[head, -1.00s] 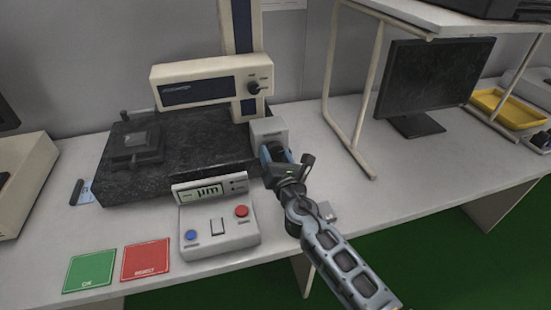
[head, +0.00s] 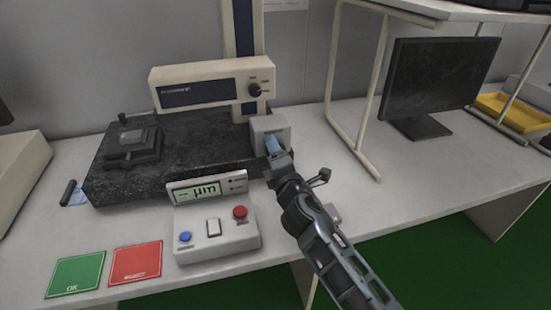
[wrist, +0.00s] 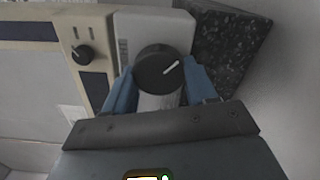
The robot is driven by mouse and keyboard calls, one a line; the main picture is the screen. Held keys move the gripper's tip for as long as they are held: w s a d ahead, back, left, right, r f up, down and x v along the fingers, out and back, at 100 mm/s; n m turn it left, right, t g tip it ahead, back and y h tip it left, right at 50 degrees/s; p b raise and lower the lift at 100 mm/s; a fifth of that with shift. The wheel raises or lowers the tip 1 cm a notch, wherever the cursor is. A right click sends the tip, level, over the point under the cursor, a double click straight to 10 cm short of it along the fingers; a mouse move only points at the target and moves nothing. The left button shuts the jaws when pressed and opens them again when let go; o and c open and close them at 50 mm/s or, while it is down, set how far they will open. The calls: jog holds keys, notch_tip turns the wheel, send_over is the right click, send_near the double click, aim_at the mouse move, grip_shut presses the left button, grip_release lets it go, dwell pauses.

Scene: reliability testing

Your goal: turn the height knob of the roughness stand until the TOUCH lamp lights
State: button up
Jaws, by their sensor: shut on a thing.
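The height knob (wrist: 152,70) is a round black knob with a white pointer line, on the grey block (head: 270,130) at the right of the roughness stand. In the wrist view the line points up and right. My gripper (wrist: 160,78) is shut on the height knob, one blue finger on each side. In the head view my gripper (head: 276,150) hides the knob. The roughness stand has a dark granite base (head: 190,150) and a column (head: 240,40). The control box (head: 215,228) has a display (head: 196,191) reading µm and two small indicators (head: 238,183), both looking dark; their labels are unreadable.
A smaller black selector knob (head: 255,89) sits on the cream drive unit (head: 212,84). Green OK (head: 75,275) and red REJECT (head: 135,263) pads lie at the front left. A shelf frame (head: 330,100) and monitor (head: 425,85) stand right. The table between is mostly clear.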

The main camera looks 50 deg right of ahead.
jog(key=m+b, duration=0.2)
jog(key=m, duration=0.3)
jog(key=shift+b, duration=0.35)
dwell(0.4)
jog(key=o, duration=1.1)
jog(key=shift+c, duration=0.2)
jog(key=b+v, duration=0.1)
jog(key=v, duration=0.6)
jog(key=shift+s+a+b, duration=0.25)
jog(key=shift+s+b, duration=0.1)
